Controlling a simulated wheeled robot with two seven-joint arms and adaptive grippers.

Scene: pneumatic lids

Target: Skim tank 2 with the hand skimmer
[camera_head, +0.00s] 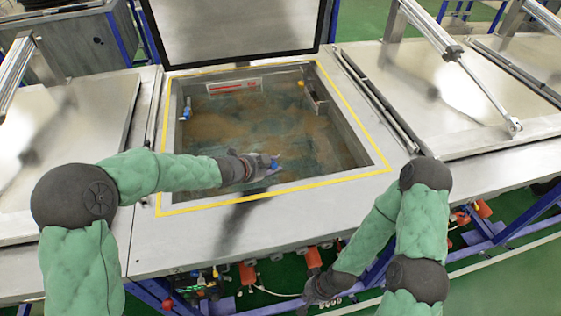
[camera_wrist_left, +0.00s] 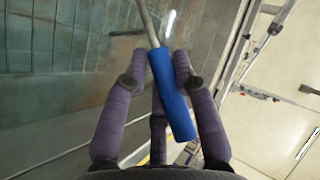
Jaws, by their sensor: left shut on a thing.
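The open tank (camera_head: 355,150) has a yellow-edged rim and holds murky water (camera_head: 270,125) with brown patches on it. My left gripper (camera_head: 268,166) reaches over the tank's near part. It is shut on the blue handle of the hand skimmer (camera_head: 276,160). In the left wrist view, the fingers of my left gripper (camera_wrist_left: 158,72) flank the blue handle (camera_wrist_left: 168,95), and a thin grey rod (camera_wrist_left: 148,22) runs on from it. The skimmer's head cannot be made out. My right gripper (camera_head: 320,289) hangs low in front of the bench, away from the tank; its fingers are unclear.
Closed metal lids lie at left (camera_head: 65,125) and right (camera_head: 440,100), with a cylinder (camera_head: 430,30) over the right one. A red-and-white label (camera_head: 234,87) and small fittings sit on the tank's inner walls.

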